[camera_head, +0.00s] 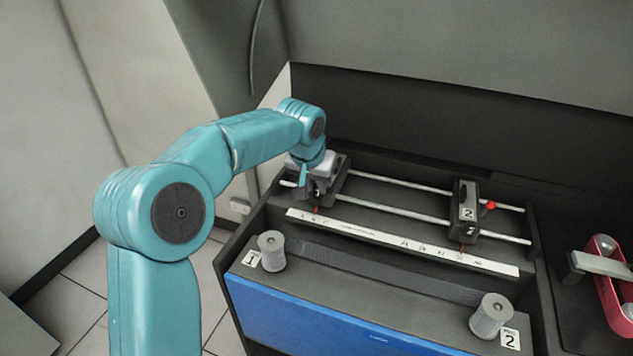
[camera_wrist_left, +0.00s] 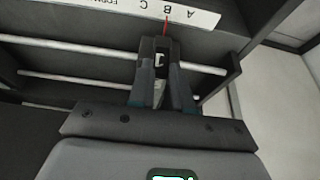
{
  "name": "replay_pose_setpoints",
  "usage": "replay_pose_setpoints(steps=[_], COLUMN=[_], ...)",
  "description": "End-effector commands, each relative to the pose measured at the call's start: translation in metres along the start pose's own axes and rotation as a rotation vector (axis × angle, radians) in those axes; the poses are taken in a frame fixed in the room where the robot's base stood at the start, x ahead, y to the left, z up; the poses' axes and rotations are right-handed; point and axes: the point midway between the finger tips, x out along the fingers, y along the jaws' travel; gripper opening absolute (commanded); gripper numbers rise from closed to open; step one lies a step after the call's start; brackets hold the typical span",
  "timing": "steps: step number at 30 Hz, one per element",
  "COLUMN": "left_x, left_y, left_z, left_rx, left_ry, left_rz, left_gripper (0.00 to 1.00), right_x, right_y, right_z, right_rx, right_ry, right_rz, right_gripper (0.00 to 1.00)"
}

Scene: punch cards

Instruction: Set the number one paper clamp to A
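The number one paper clamp (camera_head: 325,190) is a dark block at the left end of two metal rails, partly hidden by my left gripper. The scale strip (camera_head: 400,243) runs in front of the rails. My right gripper is not in view.
The number two clamp (camera_head: 466,208), with a red knob, sits farther right on the rails. Grey spools 1 (camera_head: 271,250) and 2 (camera_head: 491,316) stand on the front ledge. A red-framed part (camera_head: 610,285) is at the right edge. The rails between the clamps are clear.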

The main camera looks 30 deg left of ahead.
Motion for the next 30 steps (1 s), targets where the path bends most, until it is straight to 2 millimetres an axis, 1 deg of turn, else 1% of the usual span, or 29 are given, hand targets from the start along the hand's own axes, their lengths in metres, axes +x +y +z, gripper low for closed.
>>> replay_pose_setpoints(steps=[2,4,9,17,18,20,27,30], left_x=[-0.001,-0.001,-0.001,-0.001,-0.001,-0.001,-0.001,-0.003], left_y=[-0.002,-0.008,-0.032,-0.036,-0.036,-0.036,-0.034,-0.034], left_z=[0.000,-0.001,-0.001,-0.001,-0.001,-0.001,0.000,-0.001], left_rx=[0.000,-0.002,-0.003,0.000,0.000,0.000,0.000,0.000], left_ry=[0.000,0.000,0.001,0.003,0.003,0.004,0.001,0.002], left_rz=[0.000,-0.001,-0.002,-0.004,-0.004,-0.004,-0.001,-0.001], left_gripper=[0.00,0.00,0.00,0.00,0.25,0.45,0.45,0.45], right_x=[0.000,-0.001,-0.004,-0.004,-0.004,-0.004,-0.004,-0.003], right_y=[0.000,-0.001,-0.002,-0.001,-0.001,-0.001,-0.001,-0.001], right_z=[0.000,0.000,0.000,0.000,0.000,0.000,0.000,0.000], right_rx=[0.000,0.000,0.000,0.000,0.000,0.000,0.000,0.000], right_ry=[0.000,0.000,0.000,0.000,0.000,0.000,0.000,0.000], right_rz=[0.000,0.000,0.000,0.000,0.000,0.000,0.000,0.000], right_gripper=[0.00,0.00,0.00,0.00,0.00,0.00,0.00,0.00])
